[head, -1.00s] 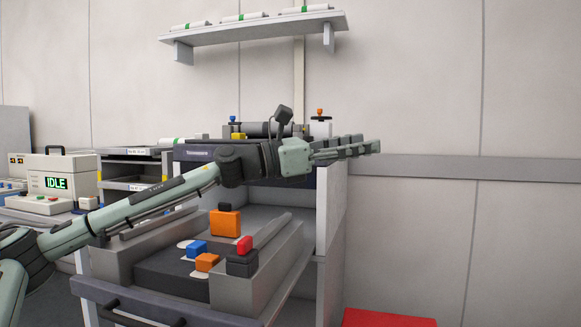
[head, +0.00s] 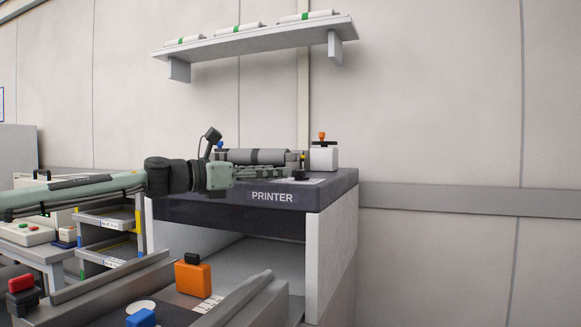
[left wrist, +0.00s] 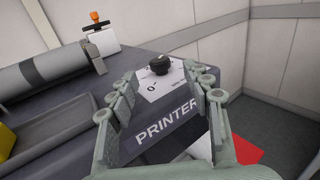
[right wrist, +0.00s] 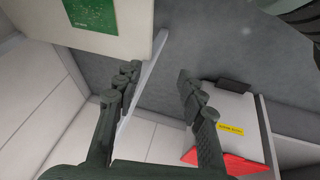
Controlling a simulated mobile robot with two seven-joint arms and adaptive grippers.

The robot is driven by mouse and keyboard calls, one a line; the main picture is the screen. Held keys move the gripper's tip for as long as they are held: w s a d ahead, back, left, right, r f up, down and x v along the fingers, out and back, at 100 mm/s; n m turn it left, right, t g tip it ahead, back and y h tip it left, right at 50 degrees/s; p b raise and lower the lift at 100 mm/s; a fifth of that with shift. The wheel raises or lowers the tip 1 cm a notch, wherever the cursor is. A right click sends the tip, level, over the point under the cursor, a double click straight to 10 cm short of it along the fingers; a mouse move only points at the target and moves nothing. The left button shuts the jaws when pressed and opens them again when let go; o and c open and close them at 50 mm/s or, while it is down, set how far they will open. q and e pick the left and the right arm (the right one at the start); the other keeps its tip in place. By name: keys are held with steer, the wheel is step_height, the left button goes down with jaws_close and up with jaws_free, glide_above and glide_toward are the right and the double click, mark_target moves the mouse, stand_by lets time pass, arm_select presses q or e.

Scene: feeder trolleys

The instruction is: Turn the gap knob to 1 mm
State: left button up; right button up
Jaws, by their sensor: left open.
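The gap knob (left wrist: 159,64) is a small black knob on a white dial plate (left wrist: 165,82) with a 0 mark, on the top of the dark printer (head: 224,208). My left gripper (left wrist: 160,74) is open, its fingers reaching to either side of the knob in the left wrist view; I cannot tell whether they touch it. The knob's pointer setting is too small to read. My right gripper (right wrist: 158,72) is open and empty, away from the printer top.
A roller (head: 258,157) and a white block with an orange knob (head: 323,157) stand on the printer's back. A trolley with an orange block (head: 193,277) is in front. The right wrist view shows a green circuit board (right wrist: 92,13) and a white box (right wrist: 225,108).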

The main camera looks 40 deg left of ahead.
mark_target(293, 171)
arm_select(q)
steer(key=shift+w+d+p, duration=0.15)
steer(key=shift+w+p, duration=0.45)
steer(key=shift+w, duration=0.1)
steer(key=p+x, duration=0.2)
steer(key=p, duration=0.2)
steer(key=shift+w, duration=0.15)
steer(key=shift+w+f, duration=0.1)
steer(key=shift+f, duration=0.1)
arm_select(e)
step_height(293, 171, down, 13)
steer(key=g, duration=0.2)
arm_select(q)
steer(key=shift+w+d+b, duration=0.2)
steer(key=shift+w+b, duration=0.35)
steer(key=shift+w, duration=0.05)
steer(key=shift+w+d+r+b, duration=0.15)
steer(key=shift+w+d+b, duration=0.15)
steer(key=shift+w, duration=0.25)
arm_select(e)
steer(key=shift+t, duration=0.3)
steer(key=shift+w+d+r, duration=0.1)
steer(key=shift+d+r, duration=0.15)
steer(key=shift+r, duration=0.9)
steer(key=shift+d+r, duration=0.2)
steer(key=shift+r, duration=0.95)
arm_select(q)
jaws_close()
